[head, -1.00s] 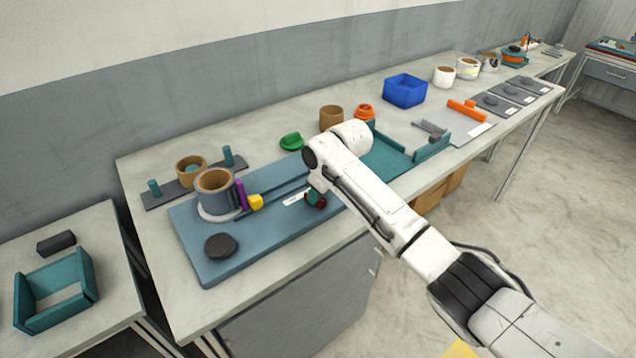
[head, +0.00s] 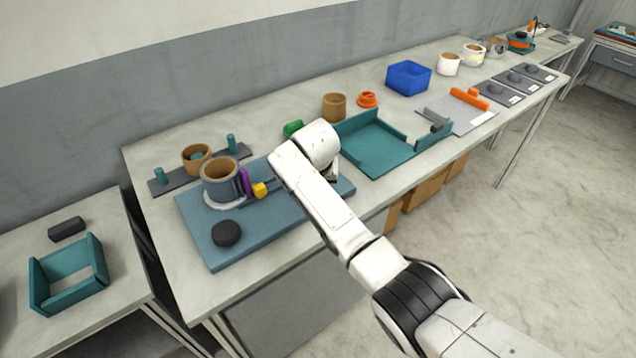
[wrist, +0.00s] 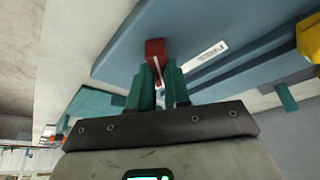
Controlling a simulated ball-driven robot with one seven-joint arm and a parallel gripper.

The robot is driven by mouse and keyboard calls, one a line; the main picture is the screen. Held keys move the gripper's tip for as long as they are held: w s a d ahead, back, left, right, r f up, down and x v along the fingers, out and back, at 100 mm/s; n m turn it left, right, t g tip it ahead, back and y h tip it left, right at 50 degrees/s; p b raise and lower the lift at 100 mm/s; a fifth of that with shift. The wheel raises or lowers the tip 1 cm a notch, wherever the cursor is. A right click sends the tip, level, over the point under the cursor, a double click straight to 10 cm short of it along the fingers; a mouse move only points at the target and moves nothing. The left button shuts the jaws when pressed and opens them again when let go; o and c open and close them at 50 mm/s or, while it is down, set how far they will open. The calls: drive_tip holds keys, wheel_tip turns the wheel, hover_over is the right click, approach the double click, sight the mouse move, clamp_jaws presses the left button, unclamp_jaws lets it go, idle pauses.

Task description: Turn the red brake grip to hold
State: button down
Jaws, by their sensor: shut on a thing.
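The red brake grip (wrist: 155,50) shows in the wrist view, on the blue-grey board (wrist: 120,50). My gripper (wrist: 158,72) has its two teal fingers shut on the red grip, one on each side of its lower part. A white label (wrist: 205,54) lies beside the grip, its text too small to read. In the head view, my arm hides the grip and the fingers. The board (head: 198,236) carries a brown-and-grey drum (head: 220,186), a purple bar (head: 245,182), a yellow block (head: 260,190) and a black knob (head: 226,233).
A teal tray (head: 372,150) is right of my arm, and a green piece (head: 293,129) lies behind it. A brown cup (head: 334,107), an orange ring (head: 367,99) and a blue bin (head: 408,78) stand farther back. A side table holds a teal frame (head: 68,285).

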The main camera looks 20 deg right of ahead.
drive_tip(key=shift+a+m+h, duration=0.1)
drive_tip(key=shift+m+h, duration=0.2)
drive_tip(key=shift+m, duration=0.5)
drive_tip(key=c, duration=1.1)
unclamp_jaws()
drive_tip(key=shift+r, duration=0.1)
drive_tip(key=b+v, duration=0.1)
drive_tip(key=v, duration=0.9)
drive_tip(key=shift+a+r, duration=0.1)
drive_tip(key=shift+r, duration=0.2)
